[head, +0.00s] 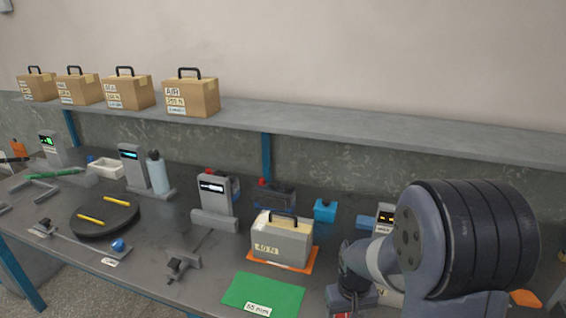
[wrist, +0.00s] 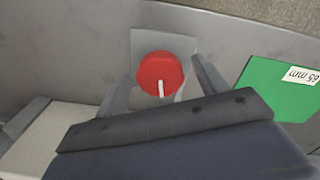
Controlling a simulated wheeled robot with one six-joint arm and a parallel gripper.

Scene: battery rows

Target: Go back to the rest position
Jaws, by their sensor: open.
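My gripper (wrist: 164,84) is open in the wrist view, with one finger on each side of a red round knob (wrist: 158,72). The knob has a white mark and sits on a light grey plate. I cannot tell whether the fingers touch it. In the head view my arm fills the lower right and hides most of what lies under it. A bit of red shows low beside my arm there.
A green mat (head: 262,294) marked 65 mm lies left of my arm. Behind it a grey 40 N case (head: 281,244) stands on an orange mat (head: 312,262). A black turntable (head: 105,222) with yellow sticks is farther left. Handled boxes (head: 190,95) line the shelf (head: 330,128).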

